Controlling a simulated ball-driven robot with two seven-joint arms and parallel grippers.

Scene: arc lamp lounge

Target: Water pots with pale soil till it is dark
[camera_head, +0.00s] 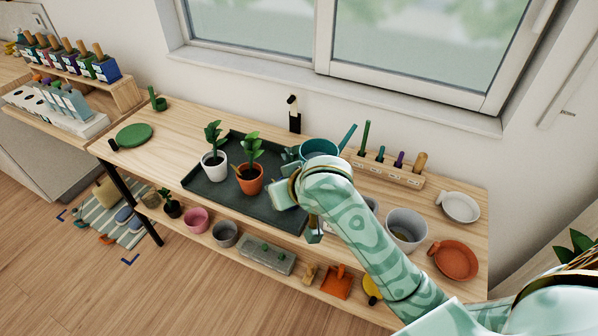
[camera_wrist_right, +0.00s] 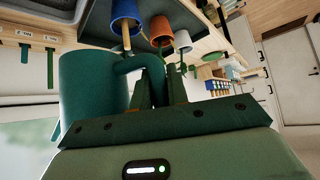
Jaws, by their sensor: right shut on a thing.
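A white pot (camera_head: 214,167) and a terracotta pot (camera_head: 250,180), each with a leafy plant, stand on a dark tray (camera_head: 203,184). Their soil is too small to judge. My right gripper (camera_wrist_right: 158,90) is shut on the handle of a teal watering can (camera_wrist_right: 85,85). The can (camera_head: 318,148) shows at the tray's back right in the head view, partly behind my arm. The right wrist view also shows a blue pot (camera_wrist_right: 125,12), hidden in the head view, beside the terracotta pot (camera_wrist_right: 160,28) and white pot (camera_wrist_right: 183,42). My left gripper is not in view.
A tool rack (camera_head: 388,172), a grey bucket (camera_head: 405,230), a white saucer (camera_head: 460,207) and a terracotta saucer (camera_head: 455,260) are to the right. A green disc (camera_head: 134,135) lies at left. The window wall (camera_head: 270,92) bounds the back.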

